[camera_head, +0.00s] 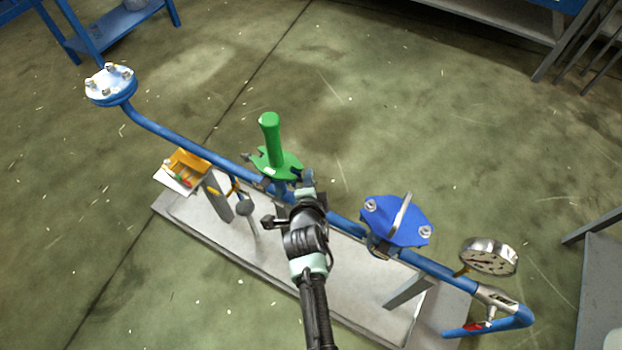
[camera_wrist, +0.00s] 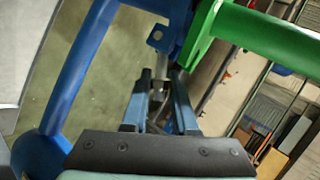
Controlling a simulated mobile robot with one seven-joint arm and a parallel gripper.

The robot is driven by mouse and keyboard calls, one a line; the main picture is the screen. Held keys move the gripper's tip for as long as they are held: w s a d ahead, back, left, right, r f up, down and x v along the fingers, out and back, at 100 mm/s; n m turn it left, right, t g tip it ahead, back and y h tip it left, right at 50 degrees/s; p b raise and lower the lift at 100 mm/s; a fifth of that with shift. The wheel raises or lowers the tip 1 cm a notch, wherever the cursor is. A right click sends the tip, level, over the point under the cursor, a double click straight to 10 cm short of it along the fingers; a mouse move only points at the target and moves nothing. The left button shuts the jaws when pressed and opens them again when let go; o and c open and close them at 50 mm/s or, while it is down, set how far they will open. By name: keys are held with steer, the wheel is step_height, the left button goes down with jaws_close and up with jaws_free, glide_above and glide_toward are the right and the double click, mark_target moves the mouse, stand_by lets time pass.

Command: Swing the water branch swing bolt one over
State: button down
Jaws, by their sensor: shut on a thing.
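The green branch cover (camera_head: 276,163) with its upright green handle (camera_head: 270,138) sits on the blue pipe left of centre. Green parts (camera_wrist: 265,38) fill the upper right of the wrist view. My gripper (camera_head: 306,182) is at the right side of this cover, low beside its rim. In the wrist view my gripper (camera_wrist: 160,80) is shut on a thin grey metal swing bolt (camera_wrist: 157,90), mostly hidden between the fingers. A blue lug with a hole (camera_wrist: 157,37) is just beyond the fingertips. Another dark swing bolt (camera_head: 248,157) shows at the cover's left edge.
The blue pipe (camera_head: 175,133) runs across a grey base plate (camera_head: 350,285). A blue cover (camera_head: 398,220) with bolts and a pressure gauge (camera_head: 489,257) stand to the right. Open floor lies behind the pipe.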

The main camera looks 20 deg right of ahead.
steer(key=shift+w+a+r+n+g+h, duration=0.2)
steer(key=shift+r+n+g+h, duration=0.1)
steer(key=shift+r+n+g, duration=0.15)
stand_by(0.4)
steer(key=c, duration=0.9)
jaws_free()
steer(key=shift+c, duration=0.2)
steer(key=shift+f, duration=0.1)
